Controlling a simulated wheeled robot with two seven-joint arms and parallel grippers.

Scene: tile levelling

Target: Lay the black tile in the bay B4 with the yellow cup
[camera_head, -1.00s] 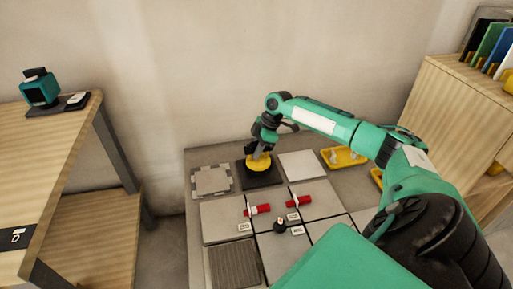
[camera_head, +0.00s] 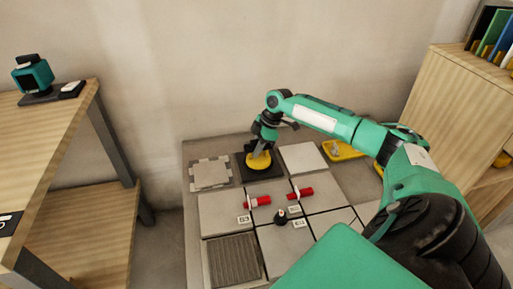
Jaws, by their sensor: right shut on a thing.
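The yellow cup (camera_head: 258,160) sits on the black tile (camera_head: 261,173) at the back of the tiled platform. My right gripper (camera_head: 260,147) is shut on the cup from above. The black tile lies between a pale tile with notched edges (camera_head: 210,173) on its left and a plain light tile (camera_head: 303,158) on its right. I cannot tell whether the black tile lies flat or is slightly raised. No B4 label is readable. My left gripper is not in view.
Two red clips (camera_head: 258,202) (camera_head: 300,193) and a small black knob (camera_head: 281,216) stand at the tile joints among small labels. A ribbed tile (camera_head: 234,259) lies in front. Yellow trays (camera_head: 342,151) are at the right. A wooden bench (camera_head: 62,128) and a cabinet (camera_head: 461,105) flank the platform.

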